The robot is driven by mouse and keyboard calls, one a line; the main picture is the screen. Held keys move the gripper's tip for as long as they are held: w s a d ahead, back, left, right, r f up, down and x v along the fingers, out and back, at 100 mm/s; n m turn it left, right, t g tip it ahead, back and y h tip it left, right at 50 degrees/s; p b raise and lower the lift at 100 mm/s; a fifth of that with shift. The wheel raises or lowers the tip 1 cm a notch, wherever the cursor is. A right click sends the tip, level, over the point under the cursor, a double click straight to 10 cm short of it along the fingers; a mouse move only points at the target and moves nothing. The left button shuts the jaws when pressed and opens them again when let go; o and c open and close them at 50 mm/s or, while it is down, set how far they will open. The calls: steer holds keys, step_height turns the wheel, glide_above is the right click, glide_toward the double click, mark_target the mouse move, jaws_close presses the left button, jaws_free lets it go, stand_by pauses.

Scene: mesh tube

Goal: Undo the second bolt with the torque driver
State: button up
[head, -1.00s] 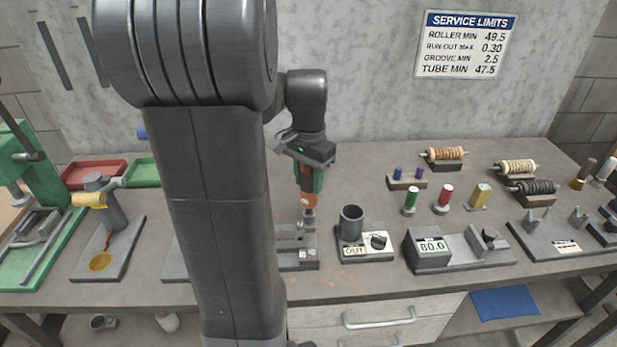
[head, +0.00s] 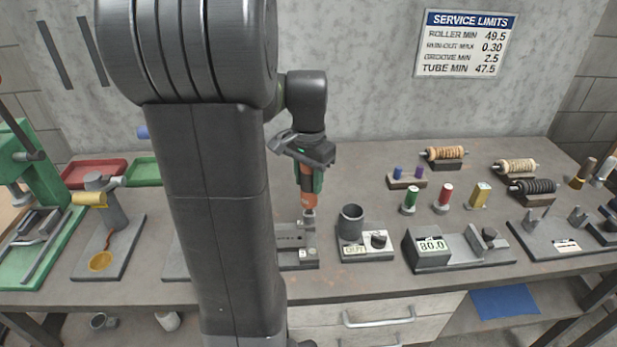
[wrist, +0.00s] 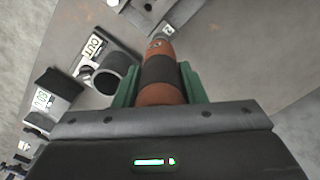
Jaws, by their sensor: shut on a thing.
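My gripper (head: 313,172) is shut on the torque driver (head: 308,196), an orange and dark tool with a metal nose, held upright with its tip down. The driver also shows in the wrist view (wrist: 160,80), between the green fingers. Its tip is at the right part of a grey metal fixture (head: 292,262) on the bench. I cannot tell whether the tip is seated on a bolt. A small light fitting marked with a number sits at the fixture's front right. The left part of the fixture is hidden behind my arm, and the bolts are too small to make out.
Just right of the fixture stands a block labelled OUT (head: 372,248) with a dark cup (head: 351,220). Further right is a gauge block reading 80.0 (head: 432,252). Small coloured cylinders and rollers stand behind. Bare bench lies behind the cup.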

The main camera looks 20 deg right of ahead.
steer(key=shift+f, duration=0.4)
steer(key=shift+s+a+f, duration=0.1)
steer(key=shift+s+a, duration=0.05)
steer(key=shift+s, duration=0.05)
jaws_close()
stand_by(0.7)
steer(key=shift+p, duration=0.35)
